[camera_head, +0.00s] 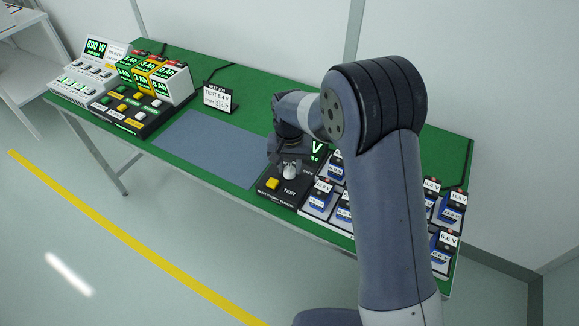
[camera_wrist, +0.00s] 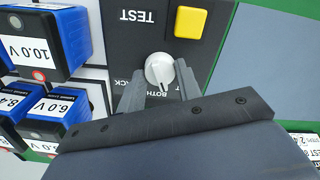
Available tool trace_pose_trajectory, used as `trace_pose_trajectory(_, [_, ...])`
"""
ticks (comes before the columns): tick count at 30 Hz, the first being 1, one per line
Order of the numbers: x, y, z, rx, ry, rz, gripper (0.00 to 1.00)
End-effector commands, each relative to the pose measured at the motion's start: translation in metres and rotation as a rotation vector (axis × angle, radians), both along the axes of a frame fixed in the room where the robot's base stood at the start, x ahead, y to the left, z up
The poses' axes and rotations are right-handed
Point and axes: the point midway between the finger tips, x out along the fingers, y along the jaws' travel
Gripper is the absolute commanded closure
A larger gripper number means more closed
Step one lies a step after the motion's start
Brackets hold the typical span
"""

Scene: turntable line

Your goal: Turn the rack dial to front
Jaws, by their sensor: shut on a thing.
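The rack dial is a small pale round knob (camera_wrist: 158,69) on a black tester box (camera_wrist: 135,42). It also shows in the head view (camera_head: 291,171), just under my gripper. My gripper (camera_wrist: 160,82) has a finger on each side of the knob and is shut on it. The upside-down labels "BOTH" and part of "RACK" show beside the knob; the front label is hidden or unreadable. I cannot tell which label the knob's mark points to. A yellow button (camera_wrist: 190,22) sits next to the word "TEST".
Blue batteries with voltage labels stand in a rack (camera_head: 318,200) right of the box. A grey mat (camera_head: 215,150) lies clear to its left. A small test sign (camera_head: 217,98) stands behind the mat. Lit consoles (camera_head: 130,105) fill the green table's far left.

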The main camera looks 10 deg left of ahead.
Motion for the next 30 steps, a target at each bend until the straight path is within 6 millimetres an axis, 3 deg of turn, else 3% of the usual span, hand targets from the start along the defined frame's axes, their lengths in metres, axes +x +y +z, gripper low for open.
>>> trace_pose_trajectory(15, [0.0005,0.0002,0.0003,0.001,-0.002,0.384,0.90])
trace_pose_trajectory(30, [0.0006,0.0003,0.0010,0.000,-0.002,0.485,0.90])
